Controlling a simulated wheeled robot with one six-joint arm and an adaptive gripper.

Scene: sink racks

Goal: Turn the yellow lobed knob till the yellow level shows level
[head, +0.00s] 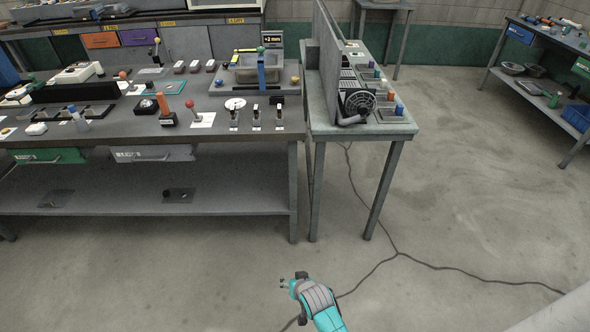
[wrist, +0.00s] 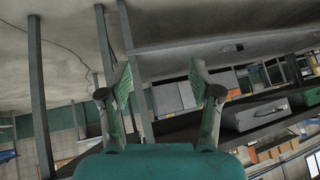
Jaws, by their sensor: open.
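A grey basin unit (head: 260,73) with a blue upright and a yellow bar (head: 247,50) stands at the back right of the grey bench. A display (head: 272,39) above it reads "+2 mm". A small orange-yellow knob (head: 295,80) sits at the unit's right corner; its lobes are too small to make out. My gripper (head: 283,284) is low in front of the bench, over the floor and far from the unit. In the wrist view my gripper (wrist: 160,77) is open and empty, with no knob visible between its fingers.
Small levers and switches (head: 256,117), a red-topped stick (head: 190,104) and an orange handle (head: 165,110) stand on the bench (head: 230,140). A side table (head: 390,128) with a tall grey panel (head: 326,55) adjoins at right. The floor in front is open, crossed by a cable (head: 398,254).

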